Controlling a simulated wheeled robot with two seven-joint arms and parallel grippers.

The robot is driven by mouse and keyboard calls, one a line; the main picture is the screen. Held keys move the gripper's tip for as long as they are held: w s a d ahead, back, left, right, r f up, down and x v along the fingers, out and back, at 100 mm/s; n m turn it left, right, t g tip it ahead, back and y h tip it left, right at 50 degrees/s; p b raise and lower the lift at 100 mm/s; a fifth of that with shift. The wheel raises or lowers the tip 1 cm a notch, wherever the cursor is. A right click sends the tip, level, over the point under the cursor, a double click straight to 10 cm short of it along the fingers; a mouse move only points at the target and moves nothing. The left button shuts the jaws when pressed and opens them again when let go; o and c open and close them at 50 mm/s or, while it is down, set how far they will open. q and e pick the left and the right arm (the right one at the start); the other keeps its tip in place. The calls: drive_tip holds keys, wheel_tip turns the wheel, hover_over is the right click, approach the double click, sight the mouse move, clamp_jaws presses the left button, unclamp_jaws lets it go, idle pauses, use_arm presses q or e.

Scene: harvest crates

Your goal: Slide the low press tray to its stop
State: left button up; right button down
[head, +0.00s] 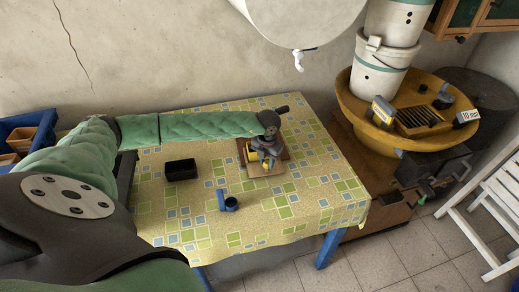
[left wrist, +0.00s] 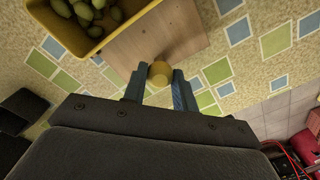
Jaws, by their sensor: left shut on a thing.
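The low press tray is a flat wooden board (head: 262,170) on the table. It also shows in the left wrist view (left wrist: 165,35). A yellow round knob (left wrist: 160,72) sits at its near edge. A yellow crate (left wrist: 66,31) of green fruit stands on the board's left part. My left gripper (left wrist: 159,85) is shut on the knob, one finger on each side. In the head view my left gripper (head: 266,160) hides part of the board and most of the crate. The tray's stop cannot be made out. My right gripper is in neither view.
The patterned tablecloth (head: 300,212) is clear in front and to the right. A black box (head: 181,170) and a small blue holder (head: 228,203) stand on the table. A yellow round basin (head: 352,110) with white buckets stands to the right. A white tank (head: 298,18) hangs above.

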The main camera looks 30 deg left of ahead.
use_arm(q)
drive_tip(key=shift+s+d, duration=0.3)
drive_tip(key=shift+d, duration=0.05)
drive_tip(key=shift+s+d, duration=0.35)
drive_tip(key=o, duration=1)
drive_tip(key=shift+o, duration=0.2)
drive_tip(key=shift+r, duration=0.3)
wheel_tip(320, 180, up, 2)
drive_tip(key=shift+r+b, duration=0.1)
drive_tip(key=shift+b, duration=0.65)
drive_tip(key=shift+r+b, duration=0.95)
drive_tip(key=shift+r, duration=1.5)
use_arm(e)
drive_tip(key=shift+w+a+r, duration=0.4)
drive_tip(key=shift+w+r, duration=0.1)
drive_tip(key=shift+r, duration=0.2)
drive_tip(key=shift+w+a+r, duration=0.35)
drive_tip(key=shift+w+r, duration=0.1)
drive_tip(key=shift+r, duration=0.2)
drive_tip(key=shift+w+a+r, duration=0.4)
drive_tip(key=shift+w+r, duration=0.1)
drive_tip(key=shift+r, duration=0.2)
